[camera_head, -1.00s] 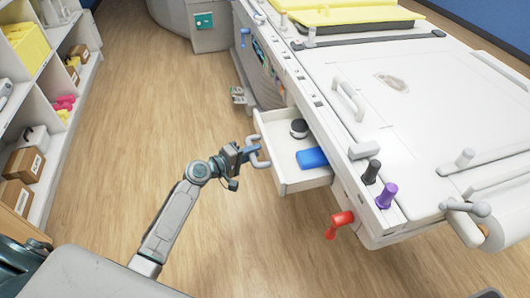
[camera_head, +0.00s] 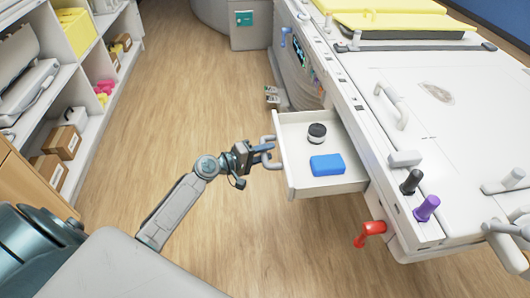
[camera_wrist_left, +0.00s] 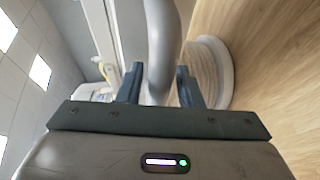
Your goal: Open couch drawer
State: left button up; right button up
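The couch drawer (camera_head: 330,188) is a white open-topped box that sticks well out of the couch's side. Its pale loop handle (camera_head: 267,139) is on its front, facing left. My left gripper (camera_head: 266,154) is at this handle. A blue block (camera_head: 327,165) and a round black-and-white item (camera_head: 316,133) lie inside the drawer. My right gripper is not in view.
The white couch (camera_head: 440,110) fills the right side, with a red handle (camera_head: 370,233) below the drawer and black (camera_head: 411,182) and purple (camera_head: 427,208) knobs above. Shelves (camera_head: 95,110) with boxes stand at the left. The wooden floor (camera_head: 190,110) between is clear.

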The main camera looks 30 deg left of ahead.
pick_arm(q)
jog(key=shift+o, duration=0.4)
jog(key=shift+s+a, duration=0.15)
jog(key=shift+s, duration=0.1)
jog(key=b+v, duration=0.2)
jog(key=v, duration=0.8)
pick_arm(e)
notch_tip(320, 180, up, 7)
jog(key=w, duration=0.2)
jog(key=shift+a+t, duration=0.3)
pick_arm(q)
jog(key=shift+s, duration=0.1)
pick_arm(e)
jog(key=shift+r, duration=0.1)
